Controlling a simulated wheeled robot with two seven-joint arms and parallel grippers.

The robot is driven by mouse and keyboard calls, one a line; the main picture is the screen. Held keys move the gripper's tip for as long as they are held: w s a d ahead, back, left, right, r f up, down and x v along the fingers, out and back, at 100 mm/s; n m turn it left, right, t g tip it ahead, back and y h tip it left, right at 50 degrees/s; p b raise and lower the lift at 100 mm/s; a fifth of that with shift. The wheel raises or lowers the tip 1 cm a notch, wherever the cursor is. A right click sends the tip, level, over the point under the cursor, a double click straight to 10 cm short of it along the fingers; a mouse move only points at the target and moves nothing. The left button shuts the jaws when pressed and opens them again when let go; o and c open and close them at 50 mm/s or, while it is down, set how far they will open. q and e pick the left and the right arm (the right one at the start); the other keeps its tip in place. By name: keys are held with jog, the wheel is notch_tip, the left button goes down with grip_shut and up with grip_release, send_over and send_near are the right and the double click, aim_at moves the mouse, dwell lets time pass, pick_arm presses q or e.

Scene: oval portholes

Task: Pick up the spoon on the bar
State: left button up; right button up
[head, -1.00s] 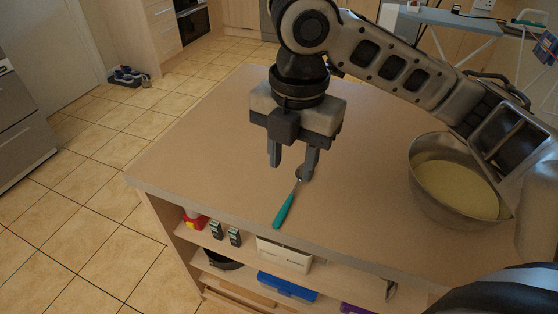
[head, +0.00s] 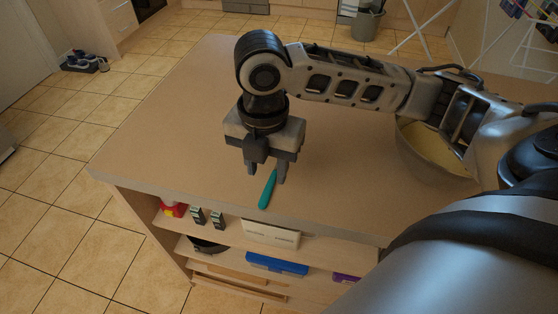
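The spoon (head: 267,190) lies on the bar (head: 180,130), close to its front edge. Its teal handle points toward the edge, and its metal bowl end is hidden behind my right gripper. My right gripper (head: 266,174) points down over the spoon with its two fingers apart, one on each side of the upper handle. Whether the fingertips touch the bar cannot be told. My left gripper is not in view.
A metal bowl (head: 437,172) with yellowish contents stands on the bar at the right, partly behind my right arm. Open shelves below the bar edge hold a white box (head: 271,233), a blue box (head: 277,265) and small items. The bar's left part is clear.

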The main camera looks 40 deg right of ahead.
aim_at(269, 187)
notch_tip(269, 187, down, 4)
jog(key=shift+s+d+r, duration=0.1)
grip_shut()
